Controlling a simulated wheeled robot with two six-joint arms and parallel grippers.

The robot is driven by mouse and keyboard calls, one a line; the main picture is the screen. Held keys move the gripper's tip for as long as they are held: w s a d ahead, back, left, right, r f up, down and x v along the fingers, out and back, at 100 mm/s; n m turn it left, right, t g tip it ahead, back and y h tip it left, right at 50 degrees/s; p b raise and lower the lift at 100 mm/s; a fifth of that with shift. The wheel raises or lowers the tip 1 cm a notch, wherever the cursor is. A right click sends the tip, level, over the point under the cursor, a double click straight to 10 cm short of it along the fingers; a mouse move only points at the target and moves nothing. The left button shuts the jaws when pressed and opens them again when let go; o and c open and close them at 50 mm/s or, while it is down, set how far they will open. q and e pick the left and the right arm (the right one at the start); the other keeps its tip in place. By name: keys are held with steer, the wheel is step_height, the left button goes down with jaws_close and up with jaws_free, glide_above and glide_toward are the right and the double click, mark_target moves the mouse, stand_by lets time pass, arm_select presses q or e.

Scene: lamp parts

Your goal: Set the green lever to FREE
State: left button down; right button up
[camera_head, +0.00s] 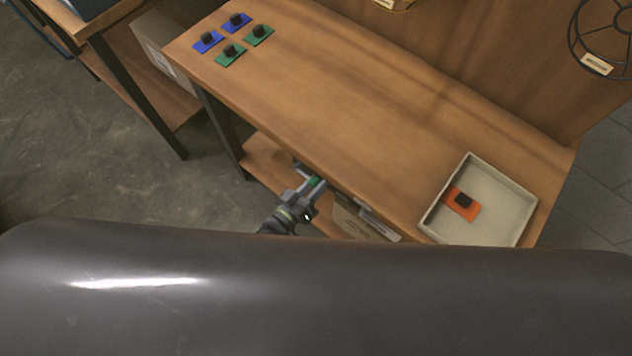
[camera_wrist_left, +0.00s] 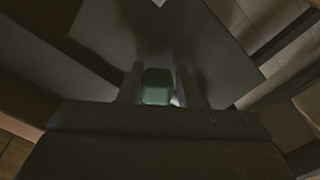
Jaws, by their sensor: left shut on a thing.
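The green lever (camera_wrist_left: 157,86) shows in the left wrist view as a green block between two fingers. My left gripper (camera_wrist_left: 160,84) is shut on it. In the head view the left gripper (camera_head: 313,183) is at the front edge of the wooden table, with a small bit of the green lever (camera_head: 315,181) showing at its fingers. A grey plate lies behind the lever in the wrist view. Any FREE marking cannot be read. My right gripper is not in view.
Blue and green plates with black knobs (camera_head: 231,51) lie at the table's (camera_head: 330,90) far left. A pale tray (camera_head: 487,163) at the right holds an orange plate with a black knob (camera_head: 463,201). A cardboard box (camera_head: 352,222) sits below the front edge. The table's middle is clear.

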arm_select(q)
steer(key=shift+w+a+r, duration=0.1)
steer(key=shift+w+r, duration=0.2)
steer(key=shift+r, duration=0.05)
steer(key=c, duration=1.3)
jaws_free()
steer(key=shift+o, duration=1.4)
steer(key=shift+s+a+f, duration=0.1)
steer(key=shift+f, duration=0.05)
steer(key=shift+s, duration=0.1)
steer(key=v, duration=1.7)
steer(key=shift+p, duration=0.3)
steer(key=shift+a, duration=0.1)
